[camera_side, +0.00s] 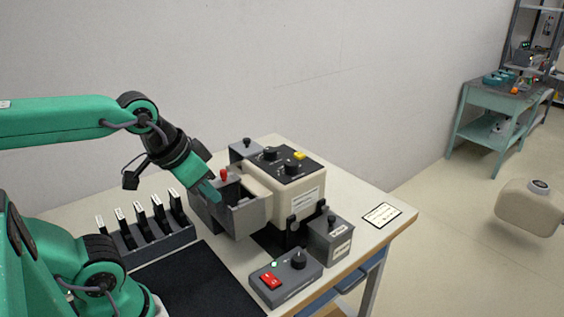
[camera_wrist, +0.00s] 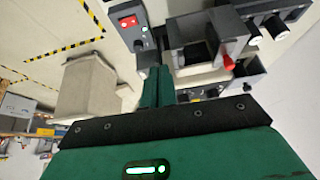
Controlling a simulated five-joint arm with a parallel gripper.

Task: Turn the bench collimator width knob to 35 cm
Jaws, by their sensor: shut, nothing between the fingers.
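The bench collimator is a cream box (camera_side: 289,187) on the table in the side view. Its dark top panel carries two black knobs, a rear one (camera_side: 269,153) and a front one (camera_side: 291,167), with small white scale marks and a yellow part (camera_side: 300,155). I cannot read which knob is the width one, nor its setting. My gripper (camera_side: 212,196) is shut and empty, pointing down beside the grey open-topped box (camera_side: 246,216) on the collimator's left, apart from both knobs. In the wrist view my gripper's green fingers (camera_wrist: 155,80) are together.
A control box with a red switch (camera_side: 270,281) and a black knob stands at the table's front. A small grey box (camera_side: 330,241) is beside the collimator. A rack of several upright pieces (camera_side: 150,243) and a black mat (camera_side: 190,285) lie left. A red knob (camera_side: 223,174) stands near my gripper.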

